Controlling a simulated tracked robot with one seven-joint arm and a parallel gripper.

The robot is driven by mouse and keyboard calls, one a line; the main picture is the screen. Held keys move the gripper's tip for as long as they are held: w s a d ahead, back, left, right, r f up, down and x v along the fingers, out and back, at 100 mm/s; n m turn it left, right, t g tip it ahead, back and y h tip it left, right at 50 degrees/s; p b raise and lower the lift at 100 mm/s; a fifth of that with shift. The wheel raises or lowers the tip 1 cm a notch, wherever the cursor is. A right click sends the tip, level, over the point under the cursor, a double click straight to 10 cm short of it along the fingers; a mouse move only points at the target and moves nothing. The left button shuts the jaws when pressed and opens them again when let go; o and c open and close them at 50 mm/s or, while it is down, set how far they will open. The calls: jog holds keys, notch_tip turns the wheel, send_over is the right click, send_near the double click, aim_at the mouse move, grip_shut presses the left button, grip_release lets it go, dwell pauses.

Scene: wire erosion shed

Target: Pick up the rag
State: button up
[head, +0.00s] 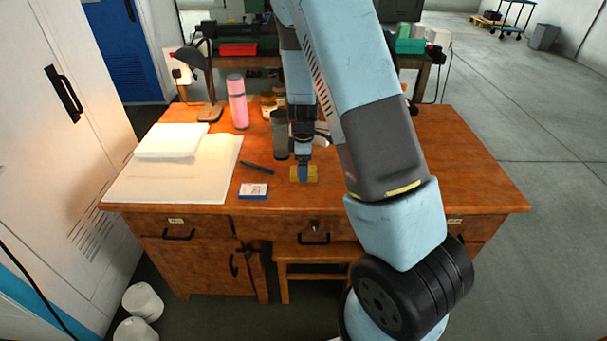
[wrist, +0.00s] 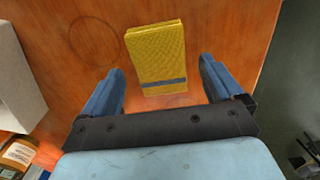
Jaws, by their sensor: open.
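The rag (wrist: 155,55) is a folded yellow cloth with a dark blue stripe near one end. In the wrist view it lies flat on the wooden desk, just ahead of the space between my fingers. My gripper (wrist: 162,85) is open and empty, with one blue finger on each side and the rag's striped end nearest to it. In the head view the rag (head: 311,174) lies near the desk's front edge, partly covered by my gripper (head: 303,172), which points down over it. The exact height of the fingertips above the desk is hard to tell.
On the desk (head: 472,165), a dark cylinder (head: 279,138) stands close behind left of my gripper. A blue and white box (head: 254,191), a pen (head: 257,167), papers (head: 165,185), a pink bottle (head: 237,103) and a lamp (head: 208,110) are further left. The desk's right side looks clear.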

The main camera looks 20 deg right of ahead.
jog(key=shift+f, duration=0.65)
jog(key=c, duration=1.2)
jog(key=shift+r, duration=0.15)
